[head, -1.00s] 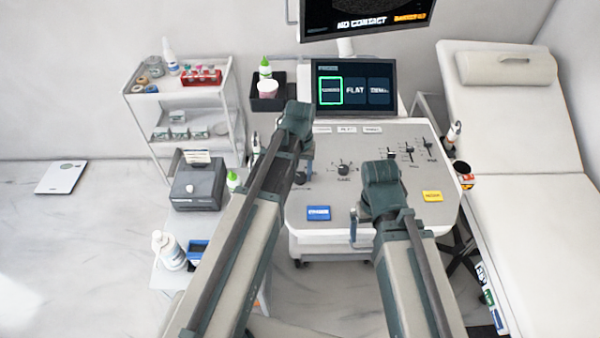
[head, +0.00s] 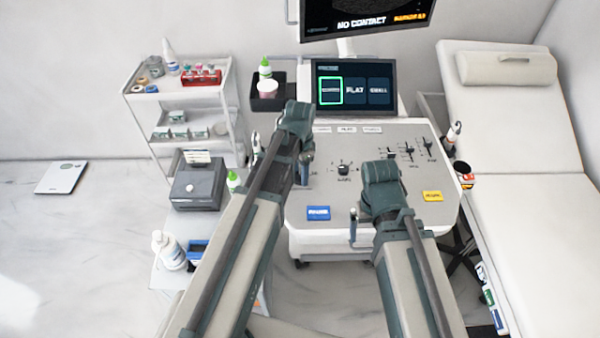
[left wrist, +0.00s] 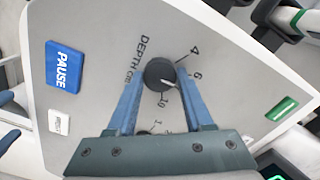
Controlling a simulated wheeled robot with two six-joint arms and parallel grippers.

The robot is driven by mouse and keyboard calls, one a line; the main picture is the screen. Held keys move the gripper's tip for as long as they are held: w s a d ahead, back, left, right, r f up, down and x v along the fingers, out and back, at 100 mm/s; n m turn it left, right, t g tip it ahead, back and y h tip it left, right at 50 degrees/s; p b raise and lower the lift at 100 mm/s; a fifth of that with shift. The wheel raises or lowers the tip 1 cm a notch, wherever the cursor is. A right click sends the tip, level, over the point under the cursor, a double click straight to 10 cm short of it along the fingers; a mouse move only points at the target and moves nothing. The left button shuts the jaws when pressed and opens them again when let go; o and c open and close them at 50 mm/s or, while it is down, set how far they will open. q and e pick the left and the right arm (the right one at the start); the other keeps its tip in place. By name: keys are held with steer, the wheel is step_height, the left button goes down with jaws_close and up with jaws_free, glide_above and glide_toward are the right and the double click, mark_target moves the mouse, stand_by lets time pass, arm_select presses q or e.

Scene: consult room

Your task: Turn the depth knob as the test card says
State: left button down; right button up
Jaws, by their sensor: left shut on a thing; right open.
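The depth knob (left wrist: 160,74) is a round dark knob in the left wrist view, with a white pointer line. The pointer is aimed to the lower right, between the printed 6 and 10; a finger covers part of the scale there. My left gripper (left wrist: 161,78) is shut on the knob, one blue finger on each side. In the head view my left gripper (head: 304,170) is at the left edge of the console and hides the knob. My right gripper (head: 353,226) is open and empty above the console's front part. I cannot make out the test card.
The console panel (head: 325,190) carries a blue button (head: 318,213), a yellow button (head: 432,196), another knob (head: 343,169) and sliders (head: 408,150). The screen (head: 354,86) stands behind. A bed (head: 540,210) is on the right, a box-shaped device (head: 196,188) on the left.

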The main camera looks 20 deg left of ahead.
mark_target(300, 176)
arm_select(q)
steer(key=shift+m, duration=1.9)
steer(key=shift+c, duration=1.4)
jaws_free()
steer(key=shift+r, duration=0.1)
step_height(300, 176, up, 14)
steer(key=p, duration=1.3)
steer(key=shift+f+p, duration=0.2)
steer(key=shift+p, duration=0.2)
steer(key=shift+f, duration=0.15)
